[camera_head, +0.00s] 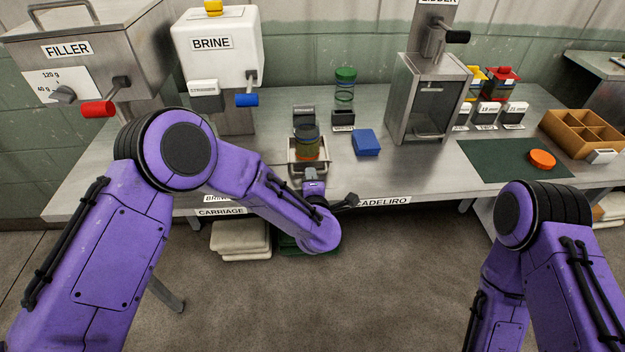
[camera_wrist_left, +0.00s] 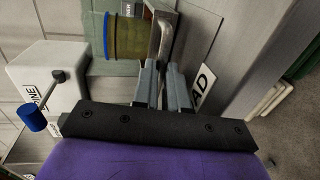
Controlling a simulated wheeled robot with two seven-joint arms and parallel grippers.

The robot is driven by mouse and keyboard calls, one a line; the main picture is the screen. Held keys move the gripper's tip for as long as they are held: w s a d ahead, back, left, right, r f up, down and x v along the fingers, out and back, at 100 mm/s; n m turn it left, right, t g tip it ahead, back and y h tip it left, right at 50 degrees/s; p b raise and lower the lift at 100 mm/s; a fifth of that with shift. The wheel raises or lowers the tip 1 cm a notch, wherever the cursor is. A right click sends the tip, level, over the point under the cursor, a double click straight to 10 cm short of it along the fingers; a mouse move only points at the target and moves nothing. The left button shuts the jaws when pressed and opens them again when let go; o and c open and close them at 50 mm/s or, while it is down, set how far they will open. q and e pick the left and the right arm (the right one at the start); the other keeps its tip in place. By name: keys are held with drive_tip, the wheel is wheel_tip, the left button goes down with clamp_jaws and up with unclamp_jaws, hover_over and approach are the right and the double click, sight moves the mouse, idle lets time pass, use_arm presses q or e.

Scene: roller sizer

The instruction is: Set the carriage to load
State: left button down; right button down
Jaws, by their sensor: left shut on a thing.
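The carriage (camera_head: 292,157) is a small pale metal tray near the table's front edge. A jar (camera_head: 307,146) with a dark blue rim and greenish-brown contents stands in it. My left gripper (camera_head: 313,184) is at the carriage's front. In the left wrist view, its fingers (camera_wrist_left: 163,84) are shut on the carriage's grey metal handle (camera_wrist_left: 164,36), with the jar (camera_wrist_left: 126,38) just beyond. A white label ending in "D" (camera_wrist_left: 203,83) lies beside the fingers. My right arm shows at the lower right, but its gripper is out of view.
The brine dispenser (camera_head: 215,55) and filler (camera_head: 85,50) stand at the left. A blue block (camera_head: 366,142) lies right of the carriage, before a metal press (camera_head: 425,95). A green mat (camera_head: 490,162), an orange disc (camera_head: 542,159) and a wooden divided box (camera_head: 585,132) are further right.

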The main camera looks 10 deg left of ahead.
use_arm(q)
drive_tip(key=shift+d, duration=0.2)
drive_tip(key=c, duration=1.4)
unclamp_jaws()
drive_tip(key=shift+c, duration=0.2)
drive_tip(key=shift+d, duration=0.2)
drive_tip(key=shift+s, duration=0.25)
drive_tip(key=b+v, duration=0.2)
drive_tip(key=v, duration=0.8)
drive_tip(key=shift+b, duration=0.3)
